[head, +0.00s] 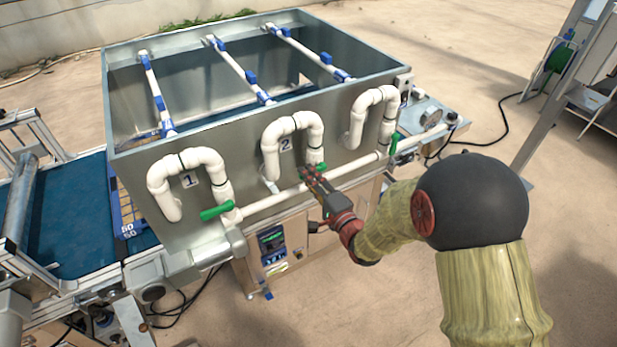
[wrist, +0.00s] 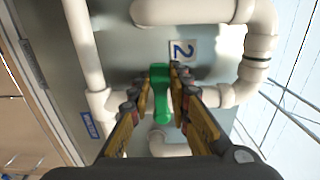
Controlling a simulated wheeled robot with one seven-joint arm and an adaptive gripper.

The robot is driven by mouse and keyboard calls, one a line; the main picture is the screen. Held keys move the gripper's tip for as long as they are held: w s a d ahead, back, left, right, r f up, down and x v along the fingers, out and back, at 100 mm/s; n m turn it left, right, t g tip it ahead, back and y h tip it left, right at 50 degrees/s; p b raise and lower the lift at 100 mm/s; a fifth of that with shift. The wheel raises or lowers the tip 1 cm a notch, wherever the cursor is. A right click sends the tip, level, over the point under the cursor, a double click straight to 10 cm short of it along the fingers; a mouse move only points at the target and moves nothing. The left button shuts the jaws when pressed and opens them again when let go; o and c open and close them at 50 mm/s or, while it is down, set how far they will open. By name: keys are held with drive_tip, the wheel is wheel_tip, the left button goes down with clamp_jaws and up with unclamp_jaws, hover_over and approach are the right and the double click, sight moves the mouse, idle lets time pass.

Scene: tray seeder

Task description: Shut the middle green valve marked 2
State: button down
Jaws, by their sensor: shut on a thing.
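The middle green valve handle (head: 321,167) sits on the white pipe below the plate marked 2 (head: 286,144), on the front of the metal tank. My gripper (head: 308,174) is at this handle and partly covers it. In the wrist view, the green handle (wrist: 160,92) lies between the two fingers of my gripper (wrist: 161,82), and the fingers are closed on it. The plate marked 2 (wrist: 181,51) shows just beyond the fingertips. The handle's exact angle to its pipe is hard to tell.
The left green handle (head: 216,212), near the plate marked 1 (head: 189,180), lies crosswise to its upright pipe. The right green handle (head: 393,143) stands about upright. A white horizontal pipe (head: 350,168) runs along the tank front. A control box (head: 272,243) is below.

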drive_tip(key=c, duration=1.6)
unclamp_jaws()
drive_tip(key=shift+c, duration=0.2)
drive_tip(key=v, duration=1.2)
drive_tip(key=shift+w, duration=0.1)
